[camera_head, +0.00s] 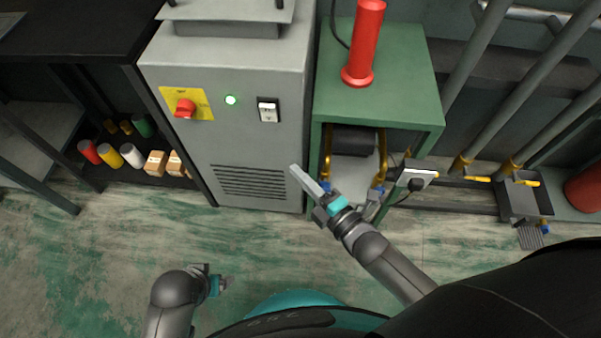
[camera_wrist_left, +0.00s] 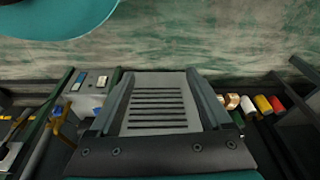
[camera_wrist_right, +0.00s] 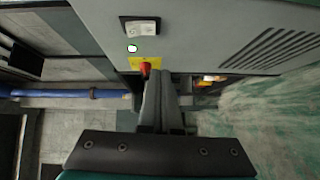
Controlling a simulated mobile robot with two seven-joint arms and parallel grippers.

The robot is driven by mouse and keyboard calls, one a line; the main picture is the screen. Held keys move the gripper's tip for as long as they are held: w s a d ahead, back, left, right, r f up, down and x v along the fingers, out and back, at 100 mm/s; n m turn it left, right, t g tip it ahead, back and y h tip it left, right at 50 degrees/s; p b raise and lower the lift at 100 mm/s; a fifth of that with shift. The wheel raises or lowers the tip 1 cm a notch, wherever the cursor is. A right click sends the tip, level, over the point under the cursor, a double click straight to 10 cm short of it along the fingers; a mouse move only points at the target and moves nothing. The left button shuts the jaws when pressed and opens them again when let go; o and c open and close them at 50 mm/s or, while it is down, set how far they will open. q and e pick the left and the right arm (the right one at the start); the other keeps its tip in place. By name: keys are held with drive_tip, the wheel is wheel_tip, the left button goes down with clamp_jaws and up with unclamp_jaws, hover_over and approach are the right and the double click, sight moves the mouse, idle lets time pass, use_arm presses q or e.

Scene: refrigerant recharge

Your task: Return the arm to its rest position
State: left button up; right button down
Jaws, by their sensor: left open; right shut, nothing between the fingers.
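My right gripper (camera_head: 299,176) is shut and empty. It is raised in front of the grey cabinet's (camera_head: 225,150) right edge, with its fingers pointing up and left. In the right wrist view its closed fingers (camera_wrist_right: 158,98) overlap the area beside the red knob (camera_wrist_right: 145,68); I cannot tell the gap to the cabinet. My left gripper (camera_head: 222,284) is low over the floor at the lower left, and its arm is bent. In the left wrist view its fingers (camera_wrist_left: 163,90) are spread apart with nothing between them.
The cabinet carries a red knob on a yellow plate (camera_head: 203,97), a lit green lamp (camera_head: 231,100) and a rocker switch (camera_head: 268,112). A green stand (camera_head: 405,85) holds a red cylinder (camera_head: 365,45). Pipes (camera_head: 480,85) stand at right. The floor (camera_head: 110,250) at left is clear.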

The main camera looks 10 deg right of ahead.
idle(0.3)
